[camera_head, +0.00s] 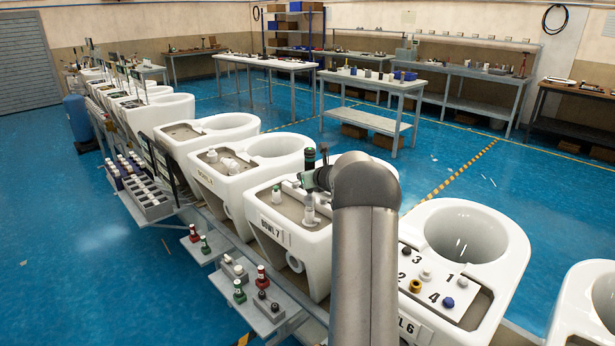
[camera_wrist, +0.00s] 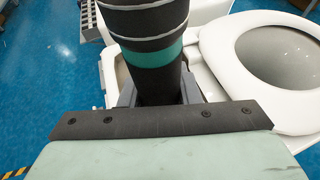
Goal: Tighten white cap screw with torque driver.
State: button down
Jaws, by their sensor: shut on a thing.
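My gripper (camera_head: 316,180) is shut on a dark torque driver with a green band (camera_head: 309,160). The driver stands roughly upright over the tank deck of the white toilet marked BOWL 7 (camera_head: 270,236). In the wrist view the driver (camera_wrist: 150,55) fills the space between the jaws (camera_wrist: 158,92). A pale fitting (camera_head: 309,208) shows below the driver on that deck; I cannot tell whether the driver touches it. A whitish cap screw (camera_head: 462,282) sits by number 1 on the plate of BOWL 6, to the right. No cap shows in the wrist view.
The BOWL 6 plate (camera_head: 436,262) also carries black, yellow and blue caps. Low side shelves (camera_head: 268,308) hold red and green bottle-shaped items. A grey bin (camera_head: 152,205) stands by the line. More toilets stand on both sides. Blue floor is open behind.

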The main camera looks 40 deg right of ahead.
jog(key=shift+f+b, duration=1.25)
jog(key=shift+b, duration=0.35)
dwell(1.2)
jog(key=shift+b, duration=0.45)
dwell(0.8)
jog(key=shift+r, duration=0.2)
